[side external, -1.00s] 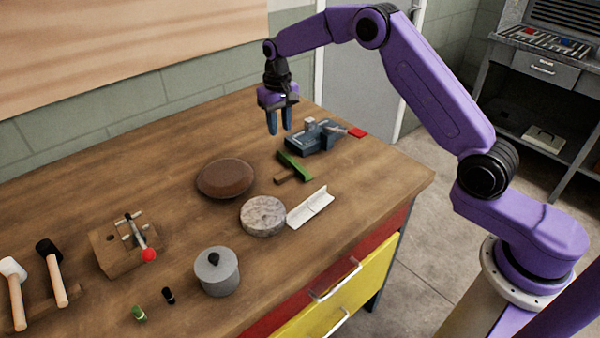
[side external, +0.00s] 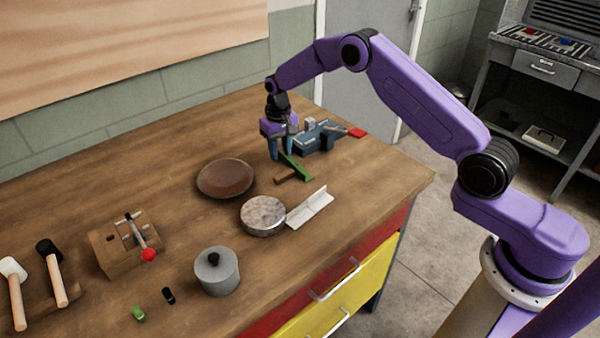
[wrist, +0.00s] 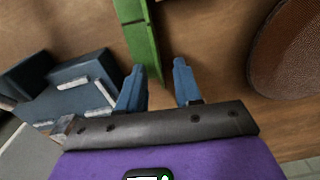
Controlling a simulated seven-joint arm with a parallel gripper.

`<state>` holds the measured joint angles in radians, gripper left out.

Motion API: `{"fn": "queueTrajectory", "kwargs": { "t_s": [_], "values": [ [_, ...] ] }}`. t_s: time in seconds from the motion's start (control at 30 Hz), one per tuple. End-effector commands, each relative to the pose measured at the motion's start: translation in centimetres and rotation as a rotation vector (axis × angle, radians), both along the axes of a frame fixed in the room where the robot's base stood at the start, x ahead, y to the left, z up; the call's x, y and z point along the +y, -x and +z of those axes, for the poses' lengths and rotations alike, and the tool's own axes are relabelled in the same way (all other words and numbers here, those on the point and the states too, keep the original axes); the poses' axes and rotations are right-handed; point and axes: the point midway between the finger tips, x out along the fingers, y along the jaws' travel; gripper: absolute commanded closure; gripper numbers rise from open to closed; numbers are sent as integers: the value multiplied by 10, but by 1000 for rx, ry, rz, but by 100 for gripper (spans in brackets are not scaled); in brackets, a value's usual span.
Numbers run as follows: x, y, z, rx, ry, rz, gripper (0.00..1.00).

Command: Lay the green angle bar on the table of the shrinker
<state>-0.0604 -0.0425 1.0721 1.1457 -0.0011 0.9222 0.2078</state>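The green angle bar (side external: 297,168) lies on the workbench, its front part beside a small brown wood block (side external: 284,180). In the wrist view the bar (wrist: 139,40) runs from the top edge down to between the fingertips. My gripper (side external: 281,155) is low over the bar's far end, with its blue fingers apart. In the wrist view the open gripper (wrist: 157,80) has one finger on each side of the bar's end, and I see no grip on it. The blue-grey shrinker (side external: 313,137) with a red-ended lever stands just behind, and at left in the wrist view (wrist: 65,90).
A brown round dish (side external: 226,178) lies left of the bar. A grey round block (side external: 263,216) and a white angle piece (side external: 310,208) lie in front. The bench's back left is clear.

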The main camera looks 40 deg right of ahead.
Motion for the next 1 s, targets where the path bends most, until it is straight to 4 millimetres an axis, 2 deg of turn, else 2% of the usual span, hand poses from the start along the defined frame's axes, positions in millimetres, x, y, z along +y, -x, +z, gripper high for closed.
{"fn": "queueTrajectory", "kwargs": {
  "t_s": [0.07,0.1,0.2,0.67,0.83,0.93,1.0],
  "values": [
    [0,0,0,0,0,0,66],
    [0,0,0,0,0,0,72],
    [0,0,0,0,0,0,100],
    [0,0,4,-1,0,0,100],
    [0,-1,17,-2,-1,0,100],
    [0,-1,33,-2,-1,1,100],
    [0,6,40,0,-1,1,100]
  ]
}}
